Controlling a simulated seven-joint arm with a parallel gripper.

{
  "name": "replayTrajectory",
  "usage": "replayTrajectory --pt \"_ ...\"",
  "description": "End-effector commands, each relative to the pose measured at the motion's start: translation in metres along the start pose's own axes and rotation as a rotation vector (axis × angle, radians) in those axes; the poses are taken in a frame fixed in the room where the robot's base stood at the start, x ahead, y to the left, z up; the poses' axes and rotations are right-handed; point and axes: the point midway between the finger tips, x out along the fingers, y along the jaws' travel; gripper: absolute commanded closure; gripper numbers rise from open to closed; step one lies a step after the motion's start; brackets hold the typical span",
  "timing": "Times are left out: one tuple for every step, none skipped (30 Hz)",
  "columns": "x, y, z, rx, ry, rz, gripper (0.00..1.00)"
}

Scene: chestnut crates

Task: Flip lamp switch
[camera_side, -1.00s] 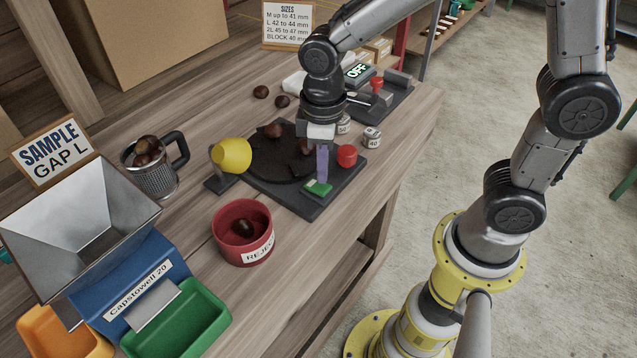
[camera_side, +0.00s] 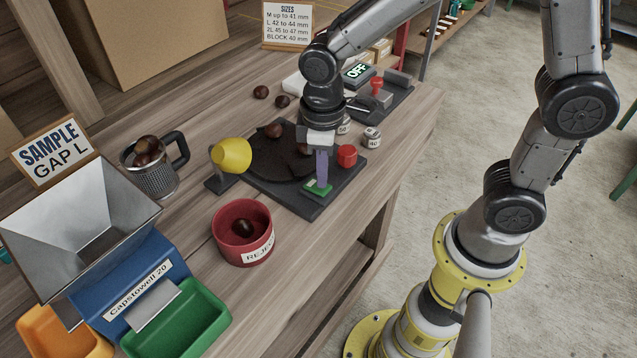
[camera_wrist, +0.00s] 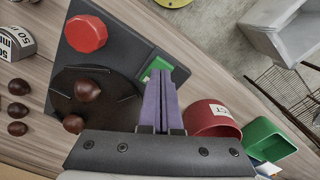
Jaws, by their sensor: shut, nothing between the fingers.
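The green switch (camera_side: 313,190) sits on the dark board (camera_side: 292,201), near its front corner; it also shows in the wrist view (camera_wrist: 157,65). My gripper (camera_side: 321,182) points down with its purple fingers closed together and empty. The fingertips are at the switch and cover part of it; whether they press it I cannot tell. In the wrist view the fingers (camera_wrist: 161,78) end right beside the green part. The yellow lamp (camera_side: 231,155) stands at the board's left side. I cannot tell whether it is lit.
A red knob (camera_side: 347,154) is close to the right of my fingers. Chestnuts (camera_side: 273,130) lie on the round dark plate. A red reject bowl (camera_side: 224,242) stands in front.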

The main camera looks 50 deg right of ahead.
Motion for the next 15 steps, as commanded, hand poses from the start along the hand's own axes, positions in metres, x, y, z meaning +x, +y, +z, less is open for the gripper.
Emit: replayTrajectory --pt "0.0009 0.0 0.0002 0.0 -0.001 0.0 1.0" --pt "0.0013 0.0 0.0001 0.0 -0.001 0.0 1.0" --pt "0.0019 0.0 0.0001 0.0 0.0 0.0 1.0" --pt "0.0023 0.0 0.0001 0.0 0.0 0.0 1.0" --pt "0.0027 0.0 0.0001 0.0 0.0 0.0 1.0" --pt "0.0032 0.0 0.0002 0.0 -0.001 0.0 1.0" --pt "0.0036 0.0 0.0002 0.0 -0.001 0.0 1.0" --pt "0.004 0.0 0.0002 0.0 -0.001 0.0 1.0" --pt "0.0046 0.0 0.0003 0.0 -0.001 0.0 1.0" --pt "0.0049 -0.0001 0.0003 0.0 -0.001 0.0 1.0" --pt "0.0054 -0.0001 0.0003 0.0 -0.001 0.0 1.0" --pt "0.0059 -0.0001 0.0004 0.0 -0.001 0.0 1.0" --pt "0.0063 -0.0001 0.0004 0.0 -0.001 0.0 1.0" --pt "0.0067 -0.0001 0.0004 0.0 -0.001 0.0 1.0" --pt "0.0073 -0.0001 0.0004 0.0 -0.001 0.0 1.0"
